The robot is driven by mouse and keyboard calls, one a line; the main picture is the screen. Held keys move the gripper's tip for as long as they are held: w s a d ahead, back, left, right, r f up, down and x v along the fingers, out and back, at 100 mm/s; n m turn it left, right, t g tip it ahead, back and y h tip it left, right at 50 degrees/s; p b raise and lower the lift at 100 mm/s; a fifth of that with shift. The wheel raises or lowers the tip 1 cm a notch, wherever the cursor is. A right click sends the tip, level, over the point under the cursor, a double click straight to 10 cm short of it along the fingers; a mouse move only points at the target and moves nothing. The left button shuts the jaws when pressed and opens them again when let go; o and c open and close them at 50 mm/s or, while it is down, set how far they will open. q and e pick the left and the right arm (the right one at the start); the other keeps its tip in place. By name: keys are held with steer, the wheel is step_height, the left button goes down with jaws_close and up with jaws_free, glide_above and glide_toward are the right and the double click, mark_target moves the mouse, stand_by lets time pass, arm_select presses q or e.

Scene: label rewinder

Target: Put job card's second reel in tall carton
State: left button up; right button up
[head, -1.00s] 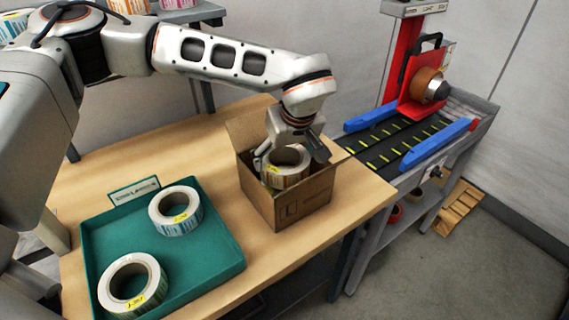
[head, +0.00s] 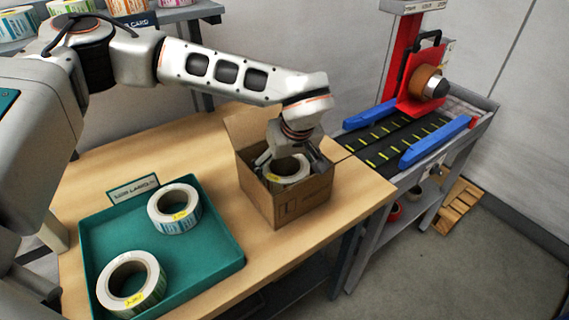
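The brown open carton (head: 300,200) stands on the wooden table with its back flap raised. A white label reel (head: 288,172) sits inside its mouth, its lower part hidden by the carton walls. My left gripper (head: 292,160) reaches down into the carton with its fingers at either side of this reel and appears shut on it; the exact contact is hard to see. A job card sign (head: 138,22) shows partly at the back. My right gripper is not in view.
A small sign (head: 133,189) stands at the tray's back edge. A conveyor (head: 400,135) with blue rails and a red rewinder (head: 422,85) is at the right. Several colourful reels sit on a back shelf. Bare table (head: 150,150) lies behind the tray.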

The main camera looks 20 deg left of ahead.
arm_select(q)
steer(key=shift+a+f, duration=0.1)
steer(key=shift+a, duration=0.15)
steer(key=shift+r, duration=0.3)
steer(key=v, duration=1.2)
steer(key=shift+r, duration=0.3)
steer(key=shift+w, duration=0.1)
